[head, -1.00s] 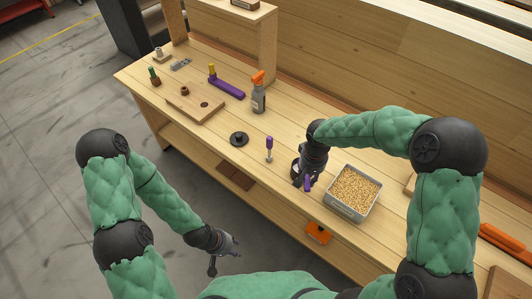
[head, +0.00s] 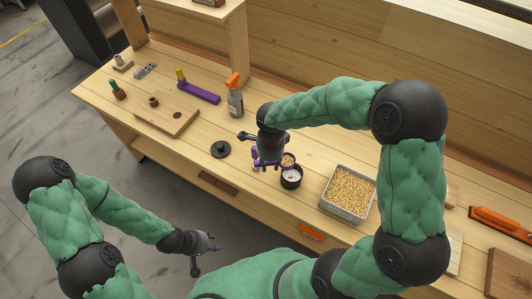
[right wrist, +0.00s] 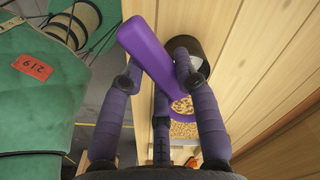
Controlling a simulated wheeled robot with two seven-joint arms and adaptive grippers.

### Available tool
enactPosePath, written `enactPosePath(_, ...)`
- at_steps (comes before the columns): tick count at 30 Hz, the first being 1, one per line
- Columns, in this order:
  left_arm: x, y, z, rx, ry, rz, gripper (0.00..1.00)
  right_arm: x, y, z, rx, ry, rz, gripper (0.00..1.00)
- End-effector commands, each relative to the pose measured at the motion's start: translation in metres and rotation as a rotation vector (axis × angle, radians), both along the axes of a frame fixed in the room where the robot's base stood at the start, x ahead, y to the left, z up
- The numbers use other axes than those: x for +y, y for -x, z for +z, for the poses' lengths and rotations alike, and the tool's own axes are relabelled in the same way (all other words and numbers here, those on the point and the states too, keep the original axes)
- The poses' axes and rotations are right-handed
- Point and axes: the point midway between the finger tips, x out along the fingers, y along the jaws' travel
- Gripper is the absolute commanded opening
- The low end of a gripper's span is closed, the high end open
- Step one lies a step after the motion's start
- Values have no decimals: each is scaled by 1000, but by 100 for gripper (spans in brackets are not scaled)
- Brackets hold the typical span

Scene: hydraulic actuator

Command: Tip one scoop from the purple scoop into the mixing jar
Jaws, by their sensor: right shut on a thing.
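My right gripper (head: 268,162) is shut on the purple scoop (right wrist: 150,58) above the bench. Beige pellets show in the scoop's bowl (head: 288,160), also seen in the right wrist view (right wrist: 183,106). The dark round mixing jar (head: 291,178) stands just in front of the bowl in the head view, with something pale inside. It is partly behind the scoop in the right wrist view (right wrist: 182,43). The scoop seems level; its height over the jar is hard to tell. My left gripper (head: 206,250) is open and empty, off the bench's front edge.
A grey bin of beige pellets (head: 325,197) stands to the right of the jar. An orange tool (head: 500,223) lies far right.

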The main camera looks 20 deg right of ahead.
Motion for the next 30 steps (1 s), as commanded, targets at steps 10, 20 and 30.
enactPosePath(10, 0, 1, -3, 1, 0, 0, 40, 0, 2, -5, 0, 1, -83, 0)
enactPosePath(20, 0, 0, -10, 1, 0, 0, 40, 0, 2, -25, 0, 0, -83, 0)
enactPosePath(30, 0, 0, -11, 0, 0, 0, 40, 0, 1, -29, -1, 0, -81, 0)
